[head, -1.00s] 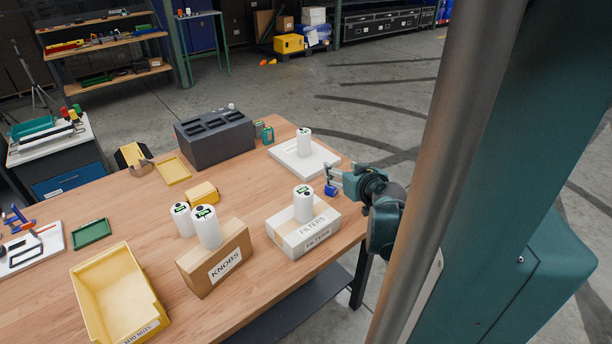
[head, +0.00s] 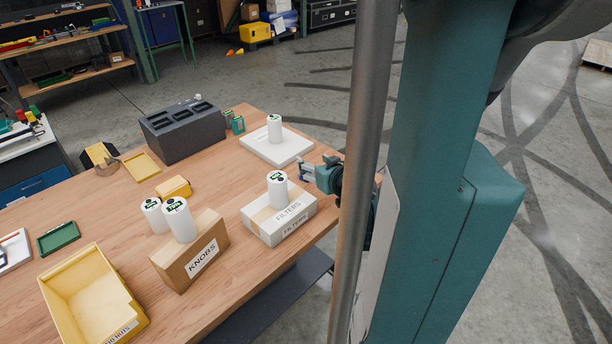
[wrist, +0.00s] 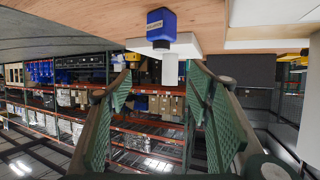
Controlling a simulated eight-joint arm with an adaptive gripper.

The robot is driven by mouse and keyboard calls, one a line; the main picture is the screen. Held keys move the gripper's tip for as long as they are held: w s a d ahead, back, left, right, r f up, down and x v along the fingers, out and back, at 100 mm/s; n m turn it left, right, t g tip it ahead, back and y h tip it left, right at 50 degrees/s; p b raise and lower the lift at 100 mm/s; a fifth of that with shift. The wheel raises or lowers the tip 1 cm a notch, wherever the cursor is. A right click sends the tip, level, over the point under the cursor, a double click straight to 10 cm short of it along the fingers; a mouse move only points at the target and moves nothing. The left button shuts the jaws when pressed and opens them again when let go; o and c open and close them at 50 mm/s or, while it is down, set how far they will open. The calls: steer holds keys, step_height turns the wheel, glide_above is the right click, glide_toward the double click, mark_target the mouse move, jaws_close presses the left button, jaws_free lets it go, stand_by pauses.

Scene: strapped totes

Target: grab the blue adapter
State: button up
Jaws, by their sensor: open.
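The blue adapter (wrist: 161,25) is a small blue block with a pale label and a grey collar. In the wrist view, which looks upside down, it sits on the wooden table near a white slab (wrist: 207,36). My gripper (wrist: 160,74) is open and empty, with its two green ribbed fingers spread. The adapter shows above the gap between the fingertips, apart from both. In the head view my gripper (head: 306,172) is at the table's right edge, between the FILTERS box and the white slab. I cannot make out the adapter there; my gripper seems to hide it.
The FILTERS box (head: 261,218) with a white roll (head: 278,192) stands close to my gripper. The white slab (head: 262,149) bears another roll (head: 275,130). A KNOBS box (head: 178,262), a yellow bin (head: 60,285) and a dark grey case (head: 185,140) stand farther left.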

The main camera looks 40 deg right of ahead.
steer(key=shift+f+b, duration=0.65)
steer(key=shift+f, duration=1.25)
steer(key=shift+w+f, duration=0.1)
steer(key=shift+f, duration=0.1)
steer(key=shift+w+d+f, duration=0.1)
steer(key=shift+w+d, duration=0.1)
steer(key=shift+w, duration=0.2)
steer(key=shift+b+x, duration=0.9)
steer(key=shift+x, duration=2.3)
steer(key=shift+s, duration=0.1)
steer(key=shift+c, duration=0.7)
steer(key=c, duration=0.9)
